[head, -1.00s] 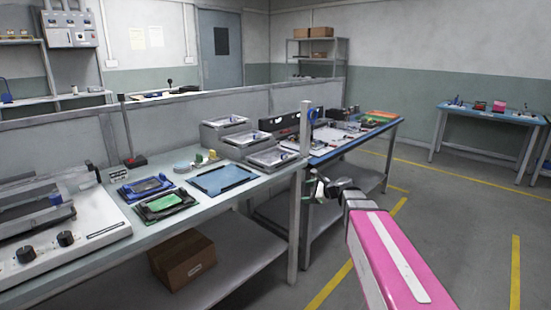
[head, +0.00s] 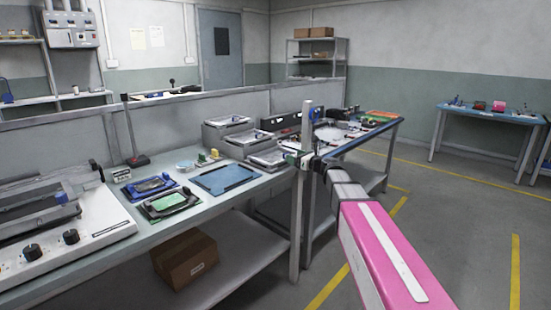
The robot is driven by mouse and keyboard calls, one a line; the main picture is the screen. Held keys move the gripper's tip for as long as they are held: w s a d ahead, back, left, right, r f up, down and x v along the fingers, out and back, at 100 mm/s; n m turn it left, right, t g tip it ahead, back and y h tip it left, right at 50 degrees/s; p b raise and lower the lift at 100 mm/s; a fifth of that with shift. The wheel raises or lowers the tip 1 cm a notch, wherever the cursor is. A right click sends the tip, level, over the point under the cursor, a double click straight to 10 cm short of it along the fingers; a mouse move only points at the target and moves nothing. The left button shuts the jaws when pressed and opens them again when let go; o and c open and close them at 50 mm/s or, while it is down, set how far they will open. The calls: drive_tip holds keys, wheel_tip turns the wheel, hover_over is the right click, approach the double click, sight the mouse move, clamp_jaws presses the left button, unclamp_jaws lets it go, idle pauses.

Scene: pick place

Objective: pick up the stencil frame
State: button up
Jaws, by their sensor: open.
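I cannot tell for certain which object is the stencil frame. Candidates on the near bench (head: 270,182) are a black frame with a green panel (head: 170,204), a black frame with blue (head: 149,187) beside it, and a flat blue panel with dark edge pieces (head: 224,178). Grey holders with framed silver tops (head: 268,161) stand behind, towards the bench's right end. My gripper (head: 300,158) is small in view, open, above the right end of the near bench by the upright post. It holds nothing that I can see; its fingers are partly hard to make out.
A white machine with black knobs (head: 60,247) fills the bench's left end. A grey upright post (head: 306,122) stands close to my gripper. A blue-edged bench (head: 362,141) with parts adjoins on the right. A cardboard box (head: 186,262) sits on the lower shelf.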

drive_tip(key=x, duration=0.5)
drive_tip(key=shift+s+a+r, duration=0.1)
drive_tip(key=shift+s+r, duration=0.1)
drive_tip(key=shift+r, duration=0.05)
drive_tip(key=c, duration=1.2)
drive_tip(key=shift+o, duration=0.2)
